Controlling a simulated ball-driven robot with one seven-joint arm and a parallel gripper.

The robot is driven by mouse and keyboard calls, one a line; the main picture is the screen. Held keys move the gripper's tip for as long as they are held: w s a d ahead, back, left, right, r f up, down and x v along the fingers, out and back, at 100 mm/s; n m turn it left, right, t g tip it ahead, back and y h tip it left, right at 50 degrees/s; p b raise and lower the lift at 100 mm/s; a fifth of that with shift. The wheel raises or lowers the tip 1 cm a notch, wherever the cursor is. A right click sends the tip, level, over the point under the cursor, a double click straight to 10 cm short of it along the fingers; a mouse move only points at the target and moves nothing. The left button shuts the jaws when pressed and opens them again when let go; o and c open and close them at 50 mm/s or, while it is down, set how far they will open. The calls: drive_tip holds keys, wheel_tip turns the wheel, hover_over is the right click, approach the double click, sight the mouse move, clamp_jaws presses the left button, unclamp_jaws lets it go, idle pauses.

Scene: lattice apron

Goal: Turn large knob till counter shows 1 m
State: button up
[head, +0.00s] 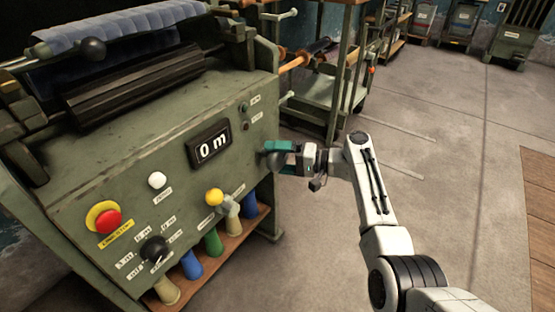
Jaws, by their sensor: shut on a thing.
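The counter (208,148) on the green machine's sloping panel reads "0 m". My gripper (278,152) is at the right end of the panel, to the right of and a little below the counter. It is shut on the large knob (270,161), a dark grey rounded knob partly hidden by the teal fingers. My white arm reaches it from the lower right.
The panel also has a red button on a yellow ring (106,219), a white button (157,180), a yellow-topped lever (214,197) and a black selector (154,249). Coloured cones stand on a shelf below.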

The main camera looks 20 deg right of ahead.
drive_tip(key=shift+m, duration=0.5)
drive_tip(key=o, duration=0.7)
drive_tip(key=shift+o, duration=0.2)
drive_tip(key=shift+d, duration=0.1)
drive_tip(key=f+p+v, duration=0.1)
drive_tip(key=p+v, duration=0.1)
drive_tip(key=v, duration=0.8)
drive_tip(key=shift+s+d+r, duration=0.15)
drive_tip(key=shift+d+r, duration=0.1)
drive_tip(key=shift+d, duration=0.1)
